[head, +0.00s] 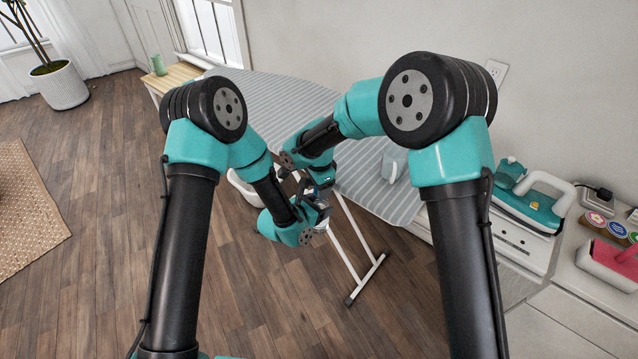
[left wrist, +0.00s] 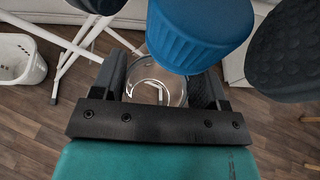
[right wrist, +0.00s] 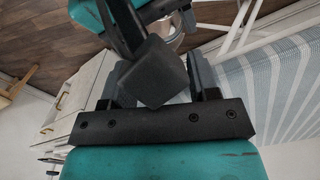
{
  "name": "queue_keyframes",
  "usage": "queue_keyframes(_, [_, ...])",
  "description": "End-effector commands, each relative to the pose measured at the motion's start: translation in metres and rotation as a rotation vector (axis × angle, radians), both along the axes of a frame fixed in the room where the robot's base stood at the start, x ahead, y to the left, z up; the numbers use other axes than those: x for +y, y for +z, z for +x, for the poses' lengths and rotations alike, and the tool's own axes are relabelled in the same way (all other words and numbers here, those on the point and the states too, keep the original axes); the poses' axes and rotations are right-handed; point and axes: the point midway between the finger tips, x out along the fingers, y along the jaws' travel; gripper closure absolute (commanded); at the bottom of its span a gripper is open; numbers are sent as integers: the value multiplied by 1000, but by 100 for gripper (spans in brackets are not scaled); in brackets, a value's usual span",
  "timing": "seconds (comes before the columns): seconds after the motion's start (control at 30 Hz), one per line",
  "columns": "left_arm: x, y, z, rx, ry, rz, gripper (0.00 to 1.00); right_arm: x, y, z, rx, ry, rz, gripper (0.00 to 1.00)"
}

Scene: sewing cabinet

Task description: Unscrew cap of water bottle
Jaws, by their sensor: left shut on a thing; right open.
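In the left wrist view my left gripper (left wrist: 163,88) is shut on a clear bottle (left wrist: 157,84), one finger on each side of it. A large ribbed blue cap (left wrist: 200,35) sits close to the camera, over the bottle's upper right. I cannot tell whether it still joins the bottle. My right gripper's dark pads stand on either side of the cap, apart from it. In the right wrist view my right gripper (right wrist: 158,88) is open. A dark block between its fingers hides what lies behind, and the cap does not show there. In the head view both grippers meet in the middle, and the bottle is mostly hidden.
A striped ironing board (head: 275,98) stands behind the grippers, its white legs (head: 362,275) near them. A white bin (head: 243,190) is on the floor. A teal iron (head: 530,205) and a cabinet are at the right.

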Motion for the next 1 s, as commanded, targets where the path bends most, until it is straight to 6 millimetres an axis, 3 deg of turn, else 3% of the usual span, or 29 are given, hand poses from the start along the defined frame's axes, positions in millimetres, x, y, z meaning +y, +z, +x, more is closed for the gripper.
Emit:
queue_keyframes(0.07, [0, 0, 0, -1, 0, -1, 99, 0, 0, 0, 0, 0, 0, 45])
queue_keyframes(0.57, [0, 0, 0, -1, 0, -1, 99, 0, 0, 0, 0, 0, 0, 92])
queue_keyframes(0.6, [0, 0, 0, -1, 0, -1, 99, 0, 0, 0, 0, 0, 0, 65])
queue_keyframes(0.87, [0, 0, 0, -1, 0, -1, 99, 0, 0, 0, 0, 0, 0, 41])
queue_keyframes(1.0, [0, 0, 0, -1, 0, -1, 99, 0, 0, 0, 0, 0, 0, 41])
